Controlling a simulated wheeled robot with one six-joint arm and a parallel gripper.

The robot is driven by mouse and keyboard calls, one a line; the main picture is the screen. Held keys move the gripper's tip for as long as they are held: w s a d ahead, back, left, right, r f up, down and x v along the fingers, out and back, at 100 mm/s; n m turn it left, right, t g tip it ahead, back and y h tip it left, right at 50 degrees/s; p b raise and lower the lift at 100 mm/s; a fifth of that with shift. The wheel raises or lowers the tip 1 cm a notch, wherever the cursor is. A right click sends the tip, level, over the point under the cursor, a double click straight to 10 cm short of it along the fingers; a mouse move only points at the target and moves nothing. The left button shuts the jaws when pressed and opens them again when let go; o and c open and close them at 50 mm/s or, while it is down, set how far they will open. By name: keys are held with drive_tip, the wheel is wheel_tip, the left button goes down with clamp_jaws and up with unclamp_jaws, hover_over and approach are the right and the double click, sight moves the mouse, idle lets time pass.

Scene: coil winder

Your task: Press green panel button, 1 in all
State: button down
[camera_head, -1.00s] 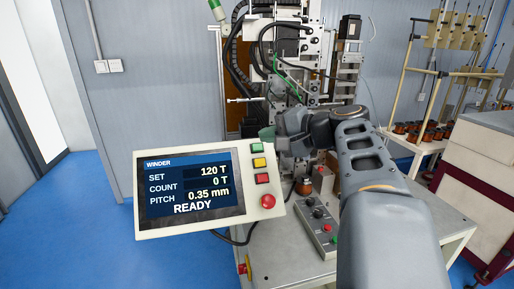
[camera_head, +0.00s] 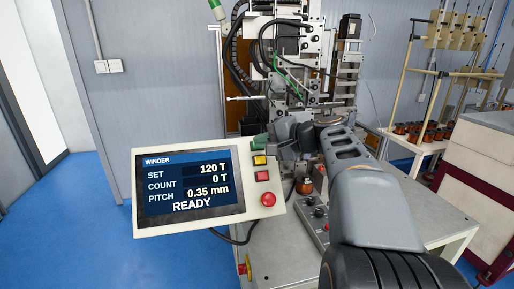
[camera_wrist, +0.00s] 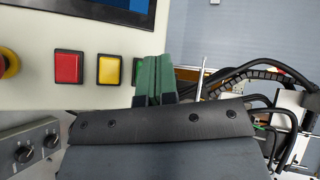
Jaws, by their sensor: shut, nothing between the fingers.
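The winder panel (camera_head: 146,222) stands at left centre in the head view, its screen (camera_head: 190,182) reading READY, SET 120 T and COUNT 0 T. My gripper (camera_head: 258,143) has its green fingers at the panel's upper right corner, in front of the green button's place at the top of the button column. In the wrist view my gripper (camera_wrist: 156,70) is shut and empty, its fingers side by side. They hide most of the green button (camera_wrist: 135,69), leaving a sliver beside the yellow one. I cannot tell whether the fingertips touch it.
A yellow button (camera_wrist: 110,70), a red button (camera_wrist: 68,67) and a red mushroom knob (camera_head: 268,199) share the panel. A grey control box (camera_head: 314,228) sits on the bench. The winder machine (camera_head: 300,60) stands behind my arm.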

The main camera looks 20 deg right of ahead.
drive_tip(key=shift+w+d+f, duration=0.1)
drive_tip(key=shift+w+f, duration=0.5)
drive_tip(key=shift+w, duration=0.1)
drive_tip(key=shift+w+f+b, duration=0.1)
drive_tip(key=shift+f+b, duration=0.05)
drive_tip(key=shift+b, duration=0.25)
idle(1.4)
drive_tip(key=shift+w+d+f, duration=0.1)
drive_tip(key=shift+w+f, duration=0.05)
drive_tip(key=shift+w, duration=0.05)
